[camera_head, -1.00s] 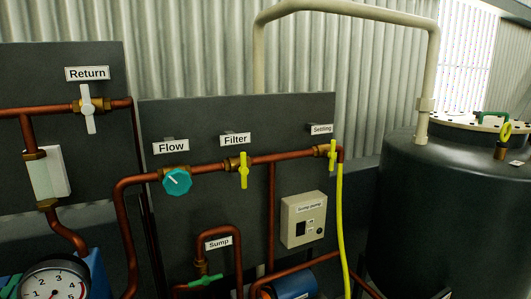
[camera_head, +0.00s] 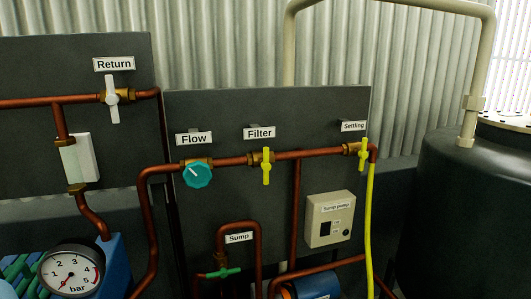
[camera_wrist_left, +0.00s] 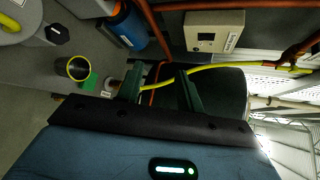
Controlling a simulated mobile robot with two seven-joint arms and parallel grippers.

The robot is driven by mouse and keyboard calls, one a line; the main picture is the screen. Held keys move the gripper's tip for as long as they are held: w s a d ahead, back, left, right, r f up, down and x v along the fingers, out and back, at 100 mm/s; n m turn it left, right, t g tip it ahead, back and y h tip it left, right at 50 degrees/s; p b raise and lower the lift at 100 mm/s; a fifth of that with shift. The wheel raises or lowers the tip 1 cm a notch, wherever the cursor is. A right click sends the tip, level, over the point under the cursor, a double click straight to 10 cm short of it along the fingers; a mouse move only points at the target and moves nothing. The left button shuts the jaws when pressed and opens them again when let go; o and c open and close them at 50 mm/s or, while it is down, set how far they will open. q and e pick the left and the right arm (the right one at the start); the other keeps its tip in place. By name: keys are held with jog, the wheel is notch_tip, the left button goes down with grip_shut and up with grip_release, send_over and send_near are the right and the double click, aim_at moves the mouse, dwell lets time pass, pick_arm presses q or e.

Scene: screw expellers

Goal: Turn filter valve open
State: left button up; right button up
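The filter valve (camera_head: 266,168) has a yellow handle and sits on the horizontal copper pipe in the middle of the dark panel, under the "Filter" label (camera_head: 259,133). Its handle stands upright, across the pipe. The filter valve cannot be made out in the left wrist view. My left gripper (camera_wrist_left: 160,86) shows in the left wrist view with its two dark green fingers apart and nothing between them. It is away from the panel's pipes and not in the head view. My right gripper is not in view.
Close by on the same pipe are the teal flow knob (camera_head: 197,174) and the yellow settling valve (camera_head: 363,154). The yellow hose (camera_head: 369,215) hangs at the right. The sump pump box (camera_head: 329,219) and green sump valve (camera_head: 223,273) are lower. A dark tank (camera_head: 465,200) stands right.

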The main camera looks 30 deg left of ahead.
pick_arm(q)
jog(key=w+a+r+m+t+y, duration=0.25)
jog(key=w+r, duration=0.25)
jog(key=r, duration=0.4)
jog(key=w+a+r+m+t+y, duration=0.1)
jog(key=w+a+r+m+y, duration=0.25)
jog(key=r, duration=0.65)
jog(key=m+t+y, duration=0.2)
jog(key=m+y, duration=0.1)
jog(key=y, duration=0.2)
send_near(266, 159)
jog(key=shift+g, duration=0.25)
jog(key=x, duration=0.5)
jog(key=shift+s+r, duration=0.15)
jog(key=shift+r, duration=0.15)
jog(key=shift+h, duration=0.3)
jog(key=shift+x, duration=3.85)
grip_shut()
